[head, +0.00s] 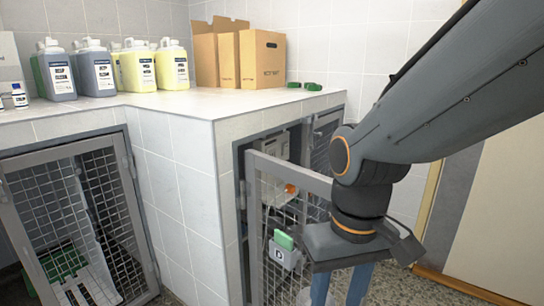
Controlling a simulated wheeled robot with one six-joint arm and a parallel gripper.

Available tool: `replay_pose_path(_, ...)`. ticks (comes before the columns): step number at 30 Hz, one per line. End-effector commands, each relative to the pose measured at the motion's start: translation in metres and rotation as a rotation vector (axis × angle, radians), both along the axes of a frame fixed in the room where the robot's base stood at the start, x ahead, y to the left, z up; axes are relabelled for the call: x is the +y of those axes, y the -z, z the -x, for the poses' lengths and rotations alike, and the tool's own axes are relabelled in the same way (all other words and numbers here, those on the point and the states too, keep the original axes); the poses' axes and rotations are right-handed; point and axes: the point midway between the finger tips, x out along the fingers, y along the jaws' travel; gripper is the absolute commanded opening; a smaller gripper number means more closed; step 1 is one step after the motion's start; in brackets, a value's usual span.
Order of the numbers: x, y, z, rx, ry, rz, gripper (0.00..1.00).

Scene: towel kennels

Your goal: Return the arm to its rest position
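My arm (440,95) reaches in from the upper right and bends down at its wrist. My gripper (340,288) points downward at the bottom of the picture, in front of the right kennel's mesh door (275,225). Its two blue fingers stand apart with a gap between them, and no object shows in the visible part of that gap. The fingertips are cut off by the lower edge of the picture.
The mesh door stands ajar close to my gripper, with a green-topped latch box (285,248). A left kennel (75,220) has a mesh door too. The tiled counter (190,103) holds jugs (97,68) and cardboard files (262,60). A beige door (500,205) is at right.

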Motion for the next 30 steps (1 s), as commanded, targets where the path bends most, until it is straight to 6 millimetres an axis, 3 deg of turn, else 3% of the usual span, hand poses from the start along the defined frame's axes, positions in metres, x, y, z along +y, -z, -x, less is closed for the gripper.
replay_pose_path(11,-0.02,-0.031,-0.002,0.002,0.071,0.014,0.43)
replay_pose_path(24,-0.07,-0.085,0.0,0.009,0.21,0.041,0.43)
replay_pose_path(30,-0.086,-0.097,0.002,0.008,0.249,0.046,0.43)
